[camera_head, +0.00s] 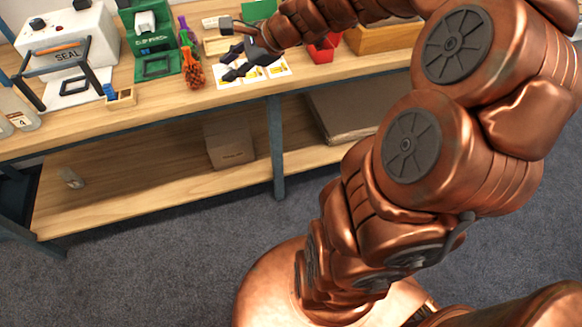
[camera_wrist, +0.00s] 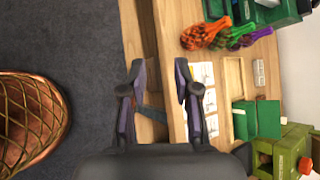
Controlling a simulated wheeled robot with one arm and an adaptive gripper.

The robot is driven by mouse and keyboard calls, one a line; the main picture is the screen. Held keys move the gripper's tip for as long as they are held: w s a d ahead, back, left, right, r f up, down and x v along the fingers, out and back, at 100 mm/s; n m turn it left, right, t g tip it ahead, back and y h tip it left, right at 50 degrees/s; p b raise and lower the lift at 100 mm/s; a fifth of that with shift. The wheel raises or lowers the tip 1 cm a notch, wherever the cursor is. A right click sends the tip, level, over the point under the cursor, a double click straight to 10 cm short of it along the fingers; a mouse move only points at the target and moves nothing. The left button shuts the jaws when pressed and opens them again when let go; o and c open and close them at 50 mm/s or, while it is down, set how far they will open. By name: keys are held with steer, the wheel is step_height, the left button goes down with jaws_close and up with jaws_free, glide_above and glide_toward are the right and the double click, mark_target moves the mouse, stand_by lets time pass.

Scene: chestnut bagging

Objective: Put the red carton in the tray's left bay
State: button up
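A red carton-like object (camera_head: 324,48) lies on the bench just right of my gripper in the head view, partly hidden behind my arm. I cannot make out its full shape, and I do not see it in the wrist view. A shallow wooden tray (camera_head: 214,45) stands behind my gripper; it also shows in the wrist view (camera_wrist: 233,78). Its bays cannot be told apart. My gripper (camera_head: 245,68) is above the bench's front part. In the wrist view (camera_wrist: 159,75) its fingers are apart with nothing between them.
A white card with yellow pictures (camera_head: 278,71) lies under my gripper. Orange net bags (camera_head: 193,72), a green machine (camera_head: 157,62) and a white sealer (camera_head: 75,40) stand left. A wooden box (camera_head: 385,38) stands right. A brown carton (camera_head: 229,143) sits on the lower shelf.

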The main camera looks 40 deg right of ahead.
steer(key=s+a+f+n+g, duration=0.2)
steer(key=s+a+n+g, duration=0.2)
steer(key=s+a+n, duration=0.4)
steer(key=s+a+f+n+g+h, duration=0.1)
steer(key=s+a+n+g, duration=0.1)
steer(key=s, duration=0.4)
steer(key=s+a+f+n+g+h, duration=0.1)
steer(key=s+f+n, duration=0.1)
steer(key=s+n, duration=0.3)
steer(key=shift+s+a+f+g+h, duration=0.2)
steer(key=shift+s+a+g+h, duration=0.15)
steer(key=shift+s, duration=0.85)
steer(key=shift+o, duration=0.2)
steer(key=s+d+n+g+h, duration=0.1)
steer(key=s+d+n, duration=0.1)
steer(key=s+n, duration=0.1)
steer(key=s+d+f+n+g+h, duration=0.1)
steer(key=s+d+n+h, duration=0.1)
steer(key=s, duration=0.4)
steer(key=shift+s+d+n, duration=0.25)
steer(key=shift+n, duration=0.25)
